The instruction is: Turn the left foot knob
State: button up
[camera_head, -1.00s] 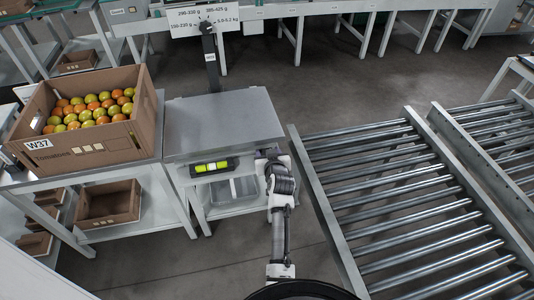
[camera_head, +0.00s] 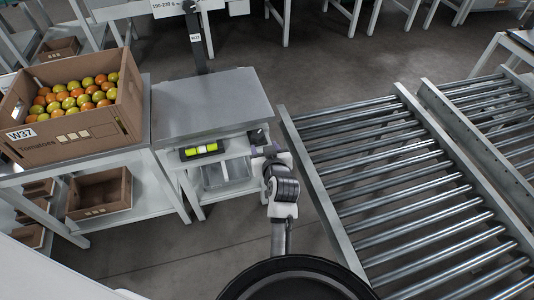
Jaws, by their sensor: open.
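A weighing scale with a flat grey plate (camera_head: 210,102) stands on a bench, its dark post at the back. A level with a yellow-green vial (camera_head: 202,149) sits under the plate's front edge. I cannot make out the left foot knob; the left underside of the plate is too small and dark to tell. My gripper (camera_head: 262,147) is open at the plate's front right corner, right of the level. A small dark part (camera_head: 258,136) shows just behind it under that corner; I cannot tell whether it is a foot knob or whether my gripper touches it.
A cardboard crate of tomatoes (camera_head: 75,138) stands on the left bench, with an empty carton (camera_head: 100,191) on the shelf below. A roller conveyor (camera_head: 395,180) fills the right side. A grey bin (camera_head: 226,173) sits under the scale. Floor shows between bench and conveyor.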

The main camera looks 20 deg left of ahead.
jog(key=v, duration=0.2)
jog(key=shift+s+d+r, duration=0.1)
jog(key=shift+s+d, duration=0.05)
jog(key=shift+s, duration=0.05)
dwell(0.4)
